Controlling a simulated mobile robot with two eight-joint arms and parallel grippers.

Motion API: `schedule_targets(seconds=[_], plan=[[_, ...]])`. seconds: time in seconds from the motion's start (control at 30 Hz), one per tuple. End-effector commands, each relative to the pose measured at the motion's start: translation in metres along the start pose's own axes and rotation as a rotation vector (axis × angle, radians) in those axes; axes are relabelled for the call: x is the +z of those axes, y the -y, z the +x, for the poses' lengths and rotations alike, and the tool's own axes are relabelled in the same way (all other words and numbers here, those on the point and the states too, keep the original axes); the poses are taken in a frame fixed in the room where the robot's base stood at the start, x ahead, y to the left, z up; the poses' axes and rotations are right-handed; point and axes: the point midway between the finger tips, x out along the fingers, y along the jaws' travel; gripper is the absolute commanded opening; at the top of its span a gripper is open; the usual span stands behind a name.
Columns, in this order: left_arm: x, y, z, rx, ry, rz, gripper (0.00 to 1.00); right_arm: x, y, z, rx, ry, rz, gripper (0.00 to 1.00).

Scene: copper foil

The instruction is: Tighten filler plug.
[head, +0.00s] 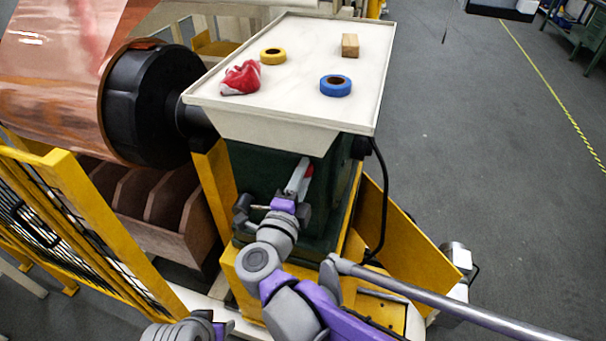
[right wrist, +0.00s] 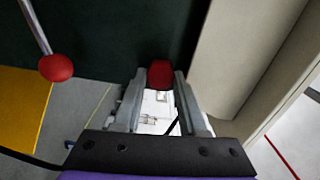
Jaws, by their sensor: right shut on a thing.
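The filler plug shows as a red cap (right wrist: 160,73) between the fingertips of my right gripper (right wrist: 160,84) in the right wrist view. The jaws are shut on it, one finger on each side. In the head view, my right gripper (head: 301,168) reaches up to the side of the dark green machine housing (head: 255,160), below the tray. Only a little red shows beside the fingers there, and the plug's seat is hidden. Part of my left arm (head: 185,330) shows at the bottom edge; its jaws cannot be made out.
A lever with a red ball knob (right wrist: 56,67) stands beside the gripper. The cream tray (head: 310,90) overhangs, carrying a red cloth (head: 241,78), yellow tape (head: 273,56), blue tape (head: 336,85) and a wooden block (head: 350,45). A copper roll (head: 60,80) and yellow fence (head: 110,230) are left.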

Motion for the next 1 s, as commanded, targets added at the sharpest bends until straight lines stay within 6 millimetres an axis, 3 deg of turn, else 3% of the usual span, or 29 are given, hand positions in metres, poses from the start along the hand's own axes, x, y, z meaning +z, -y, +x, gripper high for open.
schedule_targets(seconds=[1.0], plan=[[-0.0049, 0.0, -0.0064, 0.0, -0.003, 0.0, 0.54, 0.0011, -0.002, -0.0001, 0.001, 0.0, 0.966, 0.0]])
